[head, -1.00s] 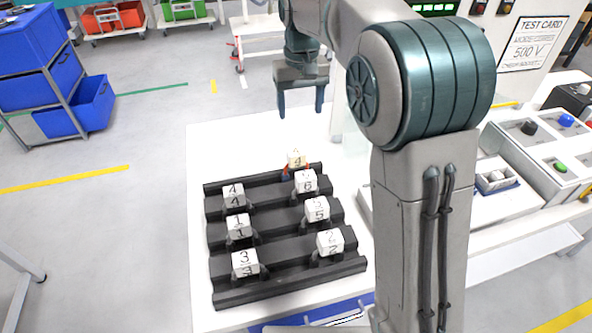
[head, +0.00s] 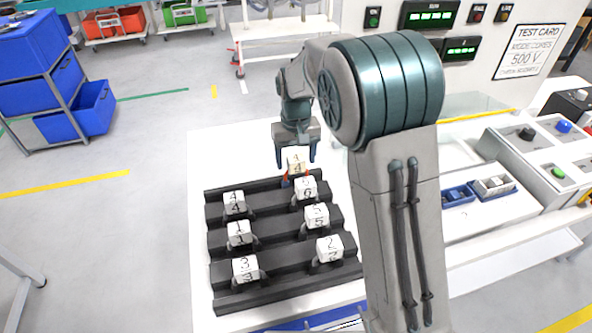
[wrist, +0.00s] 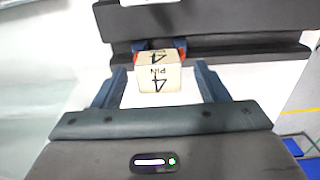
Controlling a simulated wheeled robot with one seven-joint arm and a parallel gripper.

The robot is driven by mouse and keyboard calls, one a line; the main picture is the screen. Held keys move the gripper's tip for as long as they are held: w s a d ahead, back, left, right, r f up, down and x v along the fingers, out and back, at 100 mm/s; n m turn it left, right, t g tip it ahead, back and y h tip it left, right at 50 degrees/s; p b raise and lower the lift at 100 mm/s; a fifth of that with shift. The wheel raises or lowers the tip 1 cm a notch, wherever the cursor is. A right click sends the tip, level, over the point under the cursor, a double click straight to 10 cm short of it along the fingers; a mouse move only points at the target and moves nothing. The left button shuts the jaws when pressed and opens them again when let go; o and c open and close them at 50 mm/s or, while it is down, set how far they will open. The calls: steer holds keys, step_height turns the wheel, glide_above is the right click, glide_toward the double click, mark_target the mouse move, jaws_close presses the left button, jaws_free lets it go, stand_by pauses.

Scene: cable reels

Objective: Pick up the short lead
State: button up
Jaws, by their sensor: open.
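A cream block (head: 296,162) with a 4 on its faces stands at the back of the black stepped rack (head: 270,225). Red and blue parts show at its base. In the wrist view the block (wrist: 158,78) reads "4 PIN", with orange-red and blue pieces behind it. No label names the short lead, and I cannot tell if this block belongs to it. My gripper (head: 296,164) is open and points down at the block. In the wrist view its fingers (wrist: 160,74) are on either side of the block, with gaps between. Whether the block is at fingertip depth is unclear.
White numbered blocks stand in two columns on the rack, 4, 1 and 3 at left and 6 (head: 305,188), 5 and 2 at right. The white table (head: 225,150) is clear behind the rack. A test station with switch boxes (head: 530,150) stands at the right.

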steer(key=shift+f, duration=0.7)
steer(key=c, duration=1.2)
steer(key=shift+o, duration=0.2)
steer(key=shift+r, duration=0.1)
step_height(320, 180, up, 12)
steer(key=p, duration=0.1)
steer(key=shift+r, duration=0.15)
